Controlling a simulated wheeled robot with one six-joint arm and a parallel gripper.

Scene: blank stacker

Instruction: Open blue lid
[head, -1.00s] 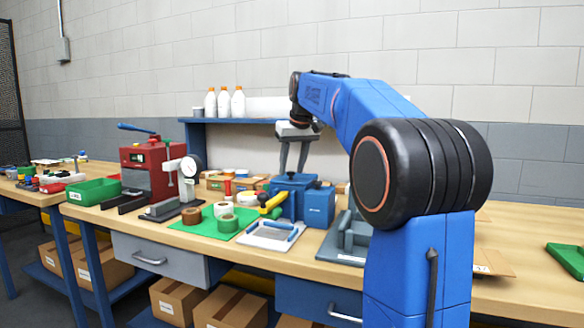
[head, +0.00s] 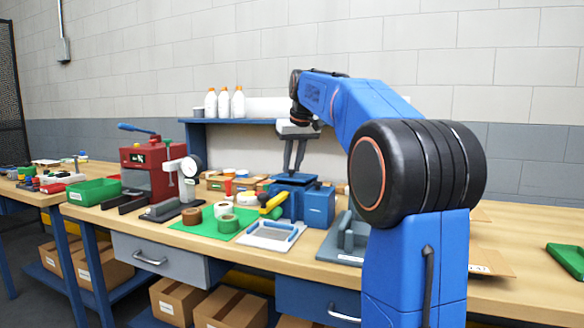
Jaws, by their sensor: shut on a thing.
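A blue box (head: 287,206) stands on the workbench near the middle of the view. Its blue lid (head: 311,180) lies flat on top. My gripper (head: 294,172) points straight down over the lid from above. Its two fingers are close together and shut at the middle of the lid's top. The small part held between the fingertips is mostly hidden by them.
A second blue box (head: 319,207) stands just right. A yellow-handled tool (head: 272,204) and a white tray (head: 272,235) are in front. A green mat (head: 195,228) with tape rolls lies left. Bottles (head: 224,103) stand on the shelf behind.

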